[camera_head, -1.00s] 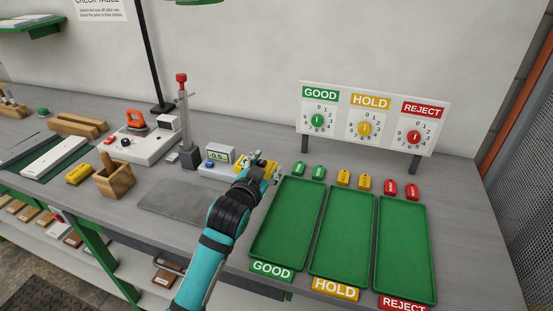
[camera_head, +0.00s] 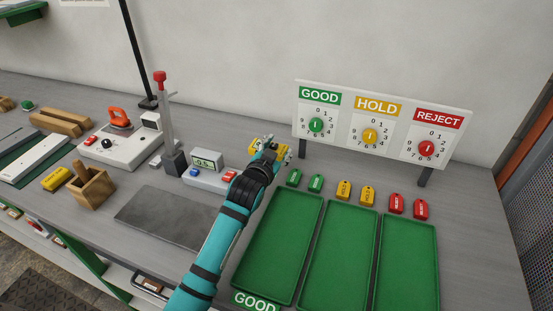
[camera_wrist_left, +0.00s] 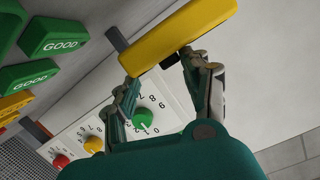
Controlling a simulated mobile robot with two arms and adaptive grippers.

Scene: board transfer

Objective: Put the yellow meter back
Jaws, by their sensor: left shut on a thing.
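My left gripper (camera_head: 270,152) is shut on a yellow block-like thing (camera_head: 264,140), seemingly the yellow meter, held behind the tester and left of the dial board. Most of it is hidden by the fingers in the head view. In the left wrist view the yellow meter (camera_wrist_left: 178,36) shows as a long plain bar across the fingertips of my left gripper (camera_wrist_left: 162,70); its far end runs out of the picture. Another yellow block (camera_head: 69,177) lies at the left of the bench, beside a wooden box (camera_head: 91,189). My right gripper is not in view.
A grey tester with a small display (camera_head: 207,161) and a post with a red knob (camera_head: 160,78) stand left of my arm. The dial board (camera_head: 373,124) stands at right, behind several coloured tags and green trays (camera_head: 338,263). A grey mat (camera_head: 168,217) is empty.

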